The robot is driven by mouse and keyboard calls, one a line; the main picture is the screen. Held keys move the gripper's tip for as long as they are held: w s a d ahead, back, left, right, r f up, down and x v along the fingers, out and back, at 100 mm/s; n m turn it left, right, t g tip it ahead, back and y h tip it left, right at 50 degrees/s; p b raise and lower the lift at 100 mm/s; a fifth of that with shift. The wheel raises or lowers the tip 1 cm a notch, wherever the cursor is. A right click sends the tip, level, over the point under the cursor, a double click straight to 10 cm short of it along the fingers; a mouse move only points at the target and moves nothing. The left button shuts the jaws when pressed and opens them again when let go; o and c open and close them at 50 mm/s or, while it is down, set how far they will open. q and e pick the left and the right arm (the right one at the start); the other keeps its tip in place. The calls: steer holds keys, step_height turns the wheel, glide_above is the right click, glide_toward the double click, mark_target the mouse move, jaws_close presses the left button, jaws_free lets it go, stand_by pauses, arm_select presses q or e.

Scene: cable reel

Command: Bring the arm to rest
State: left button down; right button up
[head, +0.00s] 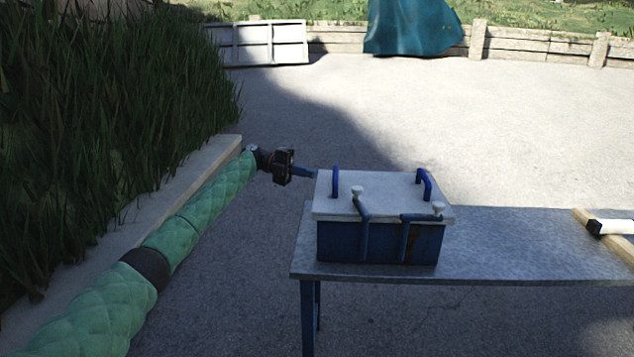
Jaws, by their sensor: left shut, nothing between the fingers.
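My left arm, in a green quilted sleeve, reaches from the lower left of the head view. My left gripper (304,172) is shut and empty, just left of a blue box (340,242) and near its lid height. I cannot tell whether the fingertips touch the box. The box has a pale grey lid (385,190) with two blue handles on top and blue levers with white knobs at the front. The lid lies flat on it. My right gripper is not in view.
The box stands on the left end of a grey metal table (520,243). A wooden board (594,216) and a white tube with a black end (615,227) lie at the right. Tall grass behind a low kerb (150,215) lines the left. Open paving lies behind the table.

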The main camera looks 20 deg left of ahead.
arm_select(q)
steer(key=shift+w+a, duration=0.3)
steer(key=shift+a, duration=0.2)
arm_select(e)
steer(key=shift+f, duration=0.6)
